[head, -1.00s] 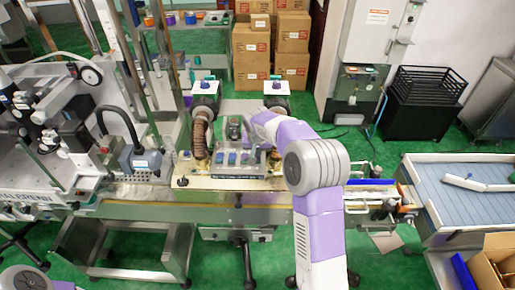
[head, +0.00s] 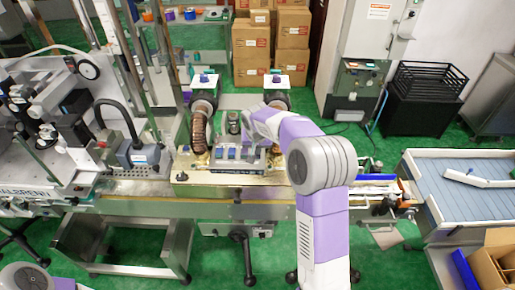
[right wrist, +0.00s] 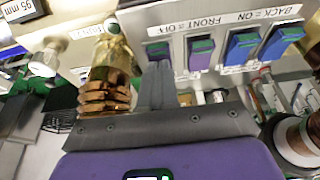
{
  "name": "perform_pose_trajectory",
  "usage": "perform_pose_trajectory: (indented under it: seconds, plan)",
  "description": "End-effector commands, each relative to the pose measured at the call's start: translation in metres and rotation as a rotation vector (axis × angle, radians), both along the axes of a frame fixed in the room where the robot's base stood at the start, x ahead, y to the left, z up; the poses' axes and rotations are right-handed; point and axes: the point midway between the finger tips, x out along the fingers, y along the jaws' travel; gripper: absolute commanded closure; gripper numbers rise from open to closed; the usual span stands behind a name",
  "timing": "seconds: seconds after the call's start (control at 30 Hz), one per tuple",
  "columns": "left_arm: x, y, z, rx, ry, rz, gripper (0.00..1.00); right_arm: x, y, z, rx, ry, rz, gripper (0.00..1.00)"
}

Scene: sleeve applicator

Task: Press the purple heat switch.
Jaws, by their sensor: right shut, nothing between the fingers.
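The switch panel (head: 207,168) of the machine stands in the middle of the head view, with a row of small switches. In the right wrist view, two purple switches with green tops sit side by side, a left one (right wrist: 158,51) and a right one (right wrist: 201,52). Blue switches (right wrist: 241,47) follow to their right. I cannot tell which purple switch is the heat one. My right gripper (right wrist: 159,72) is shut and empty, its fingertips at the lower edge of the left purple switch; I cannot tell whether they touch. My left gripper is out of view.
A copper-coloured ribbed hose (head: 200,130) stands beside the panel. A brass fitting (right wrist: 106,62) is close left of my fingers, and a round copper-coloured part (right wrist: 297,138) is at the right.

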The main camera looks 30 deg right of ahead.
Motion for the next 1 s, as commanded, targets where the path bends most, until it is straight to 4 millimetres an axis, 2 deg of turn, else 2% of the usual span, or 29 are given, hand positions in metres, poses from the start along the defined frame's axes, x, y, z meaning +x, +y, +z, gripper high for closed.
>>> perform_pose_trajectory:
  seconds: [0.13,0.27,0.63,0.8,1.0]
  plan:
    - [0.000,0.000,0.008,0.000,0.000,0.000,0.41,-0.002,0.004,0.015,0.001,-0.002,0.002,1.00]
    - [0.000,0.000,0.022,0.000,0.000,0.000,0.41,-0.008,0.010,0.041,0.001,-0.004,0.004,1.00]
    - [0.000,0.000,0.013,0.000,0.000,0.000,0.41,-0.034,0.025,0.110,0.000,-0.006,0.003,1.00]
    - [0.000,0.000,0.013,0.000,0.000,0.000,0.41,-0.040,0.029,0.126,0.000,-0.002,0.003,1.00]
    - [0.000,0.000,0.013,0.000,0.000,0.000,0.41,-0.041,0.030,0.130,0.000,-0.001,0.002,1.00]
